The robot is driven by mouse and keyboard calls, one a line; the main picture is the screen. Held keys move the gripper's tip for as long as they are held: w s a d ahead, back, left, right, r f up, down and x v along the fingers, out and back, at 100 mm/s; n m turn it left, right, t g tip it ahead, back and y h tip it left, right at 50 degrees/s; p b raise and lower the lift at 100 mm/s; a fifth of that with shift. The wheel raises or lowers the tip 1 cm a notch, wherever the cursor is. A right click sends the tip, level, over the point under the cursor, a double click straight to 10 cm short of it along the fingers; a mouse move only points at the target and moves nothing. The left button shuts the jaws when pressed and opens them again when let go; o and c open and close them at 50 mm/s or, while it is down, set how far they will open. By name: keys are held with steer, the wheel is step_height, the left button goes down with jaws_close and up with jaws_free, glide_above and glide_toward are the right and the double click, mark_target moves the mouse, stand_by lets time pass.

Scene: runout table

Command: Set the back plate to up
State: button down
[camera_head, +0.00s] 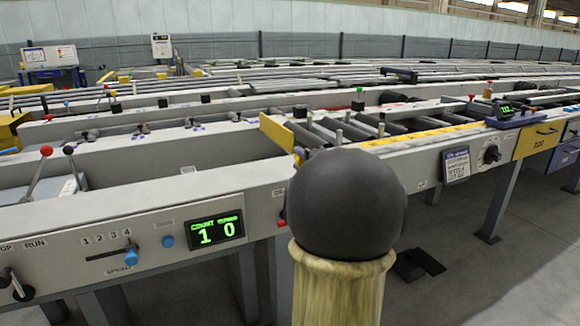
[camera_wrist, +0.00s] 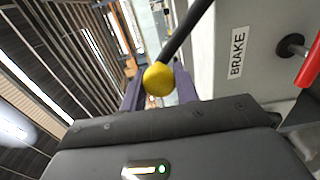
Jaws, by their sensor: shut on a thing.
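In the wrist view my gripper (camera_wrist: 158,84) has its two purple fingers on either side of a yellow ball knob (camera_wrist: 158,79). It is shut on this knob, which sits on the end of a dark lever rod (camera_wrist: 187,30). In the head view a yellow plate (camera_head: 276,134) stands upright across the near rail of the runout table; I cannot tell for certain whether it is the back plate. My gripper does not show clearly in the head view, where a large dark round shape hides part of the table front.
Beside the knob in the wrist view is a BRAKE label (camera_wrist: 237,52) and a red handle (camera_wrist: 311,62). In the head view the table front carries a green counter display (camera_head: 216,231), a blue speed slider (camera_head: 131,257) and a red-knobbed lever (camera_head: 46,151).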

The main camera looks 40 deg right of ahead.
steer(key=shift+a+f, duration=0.15)
steer(key=shift+f, duration=0.05)
stand_by(0.4)
steer(key=c, duration=1.1)
jaws_free()
steer(key=shift+o, duration=0.2)
steer(key=p+v, duration=0.3)
steer(key=v, duration=1.4)
steer(key=shift+s, duration=0.2)
steer(key=shift+w, duration=0.1)
